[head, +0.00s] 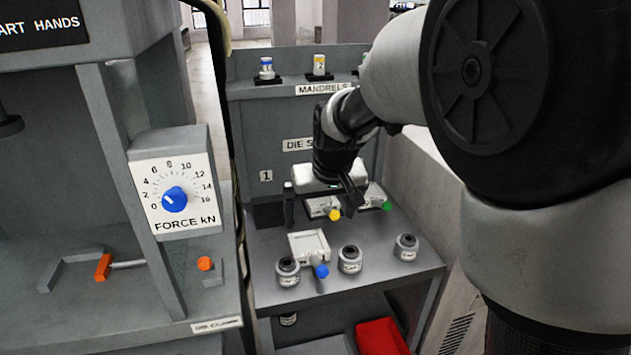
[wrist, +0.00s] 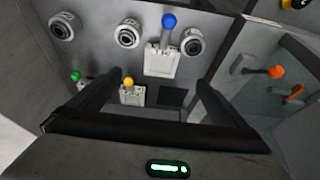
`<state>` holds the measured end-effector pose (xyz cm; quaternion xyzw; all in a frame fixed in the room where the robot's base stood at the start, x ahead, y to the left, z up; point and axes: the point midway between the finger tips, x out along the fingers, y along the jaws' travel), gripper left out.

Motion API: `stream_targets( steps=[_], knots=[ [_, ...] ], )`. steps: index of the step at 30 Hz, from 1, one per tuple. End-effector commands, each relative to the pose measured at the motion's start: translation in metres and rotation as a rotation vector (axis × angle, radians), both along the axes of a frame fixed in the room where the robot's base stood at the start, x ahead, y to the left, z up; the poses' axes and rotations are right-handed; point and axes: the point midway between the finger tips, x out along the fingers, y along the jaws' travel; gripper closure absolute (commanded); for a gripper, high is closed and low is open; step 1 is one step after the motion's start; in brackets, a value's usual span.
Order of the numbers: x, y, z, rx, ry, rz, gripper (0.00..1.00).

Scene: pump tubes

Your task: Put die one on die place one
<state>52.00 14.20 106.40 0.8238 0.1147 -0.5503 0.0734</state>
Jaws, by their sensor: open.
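A white block with a blue-knobbed handle (head: 308,243) lies on the front part of the grey shelf; it also shows in the wrist view (wrist: 160,62). I cannot read a number on it. A dark square place (head: 268,214) lies at the back left, below a label "1" (head: 266,176); in the wrist view the dark square (wrist: 172,96) is bare. Similar white blocks with a yellow knob (head: 322,207) and a green knob (head: 374,197) sit beside it. My gripper (head: 318,212) is open and empty above the shelf, pointing down; its fingers show in the wrist view (wrist: 160,86).
Several grey cylinders, one here (head: 349,260), stand on the shelf's front part around the blue-knobbed block. A press with a force dial (head: 174,193) stands at the left. A red bin (head: 381,337) is on the lower level. Mandrels stand on the ledge above.

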Motion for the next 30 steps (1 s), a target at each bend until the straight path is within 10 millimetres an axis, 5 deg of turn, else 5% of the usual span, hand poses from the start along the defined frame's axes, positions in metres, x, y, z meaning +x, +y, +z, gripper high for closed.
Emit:
stream_targets(
  steps=[18,30],
  knots=[
    [0.043,0.014,-0.105,-0.008,0.002,0.005,0.03],
    [0.056,0.022,-0.142,-0.008,0.002,0.006,0.03]
  ],
)
